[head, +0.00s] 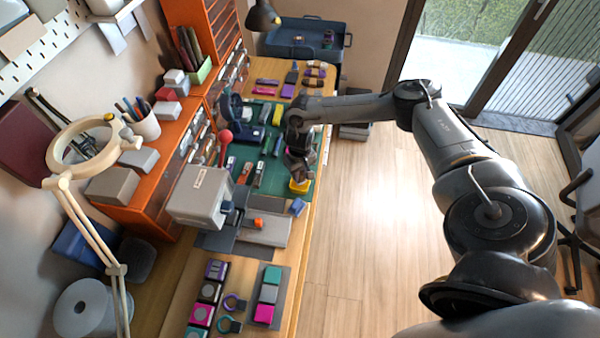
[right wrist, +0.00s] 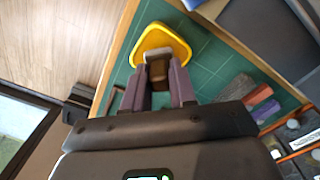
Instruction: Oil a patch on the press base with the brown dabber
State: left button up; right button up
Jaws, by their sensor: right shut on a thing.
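My right gripper (head: 297,172) is over the right edge of the green mat, just behind a small yellow dish (head: 299,187). In the right wrist view its two fingers (right wrist: 161,84) are shut on the brown dabber (right wrist: 158,73). The dabber's pale end (right wrist: 157,54) is over or in the yellow dish (right wrist: 178,37); I cannot tell whether it touches. The grey press (head: 198,195), with a red-knobbed lever (head: 225,136), stands left of the dish. Its flat grey base (head: 266,231) is nearer than the dish and apart from the gripper. My left gripper is out of view.
The green cutting mat (head: 275,180) holds several small tools and blocks. Trays of coloured pieces (head: 268,295) lie in front. Open floor (head: 370,230) is at right.

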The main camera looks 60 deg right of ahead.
jog(key=shift+f, duration=0.5)
dwell(0.5)
dwell(0.4)
dwell(0.8)
jog(key=shift+p, duration=0.3)
dwell(0.4)
jog(key=shift+f, duration=0.1)
dwell(0.6)
notch_tip(320, 180, up, 4)
jog(key=p, duration=0.5)
notch_tip(320, 180, up, 3)
jog(key=p, duration=0.4)
